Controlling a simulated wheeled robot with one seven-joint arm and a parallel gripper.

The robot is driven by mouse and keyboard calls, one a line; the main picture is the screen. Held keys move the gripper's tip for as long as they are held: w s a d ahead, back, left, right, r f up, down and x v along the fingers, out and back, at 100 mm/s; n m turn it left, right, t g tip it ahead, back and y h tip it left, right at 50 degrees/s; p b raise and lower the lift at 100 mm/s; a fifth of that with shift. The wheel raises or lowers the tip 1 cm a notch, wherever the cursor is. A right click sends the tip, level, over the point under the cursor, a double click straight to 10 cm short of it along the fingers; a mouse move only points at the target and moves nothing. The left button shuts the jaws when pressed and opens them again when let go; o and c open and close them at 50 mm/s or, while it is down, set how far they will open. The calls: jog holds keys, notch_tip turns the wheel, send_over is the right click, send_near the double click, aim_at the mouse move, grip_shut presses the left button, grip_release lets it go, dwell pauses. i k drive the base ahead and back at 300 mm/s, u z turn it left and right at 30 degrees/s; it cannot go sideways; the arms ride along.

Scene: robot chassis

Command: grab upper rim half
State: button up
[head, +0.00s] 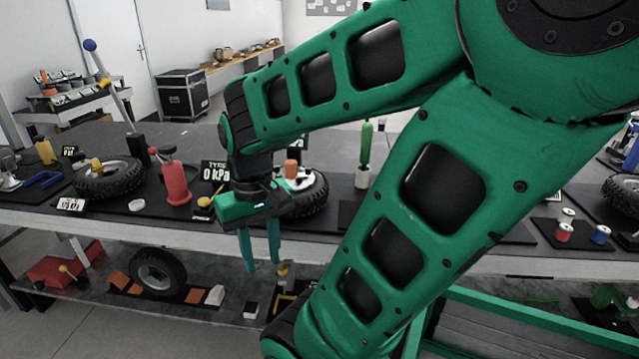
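A tire (311,200) lies flat on the workbench, partly hidden behind my gripper and wrist. A pale, rim-like part (303,181) shows in its middle, with an orange piece on top; I cannot tell for sure that it is the upper rim half. My gripper (262,262) hangs with its two teal fingers pointing down, in front of the bench's near edge. The fingers are apart with nothing visible between them. The gripper appears nearer to me than the tire and does not appear to touch it.
The workbench (120,222) holds another tire (108,178), a red bottle-like object (175,182), a pressure display (215,173) and a green-handled tool (364,155). A lower shelf carries a tire (159,271) and small blocks. My arm hides much of the bench's right half.

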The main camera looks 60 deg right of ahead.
aim_at(291, 170)
jog(key=k, duration=0.4)
jog(key=z, duration=2.1)
jog(key=i, duration=0.5)
jog(key=z, duration=0.1)
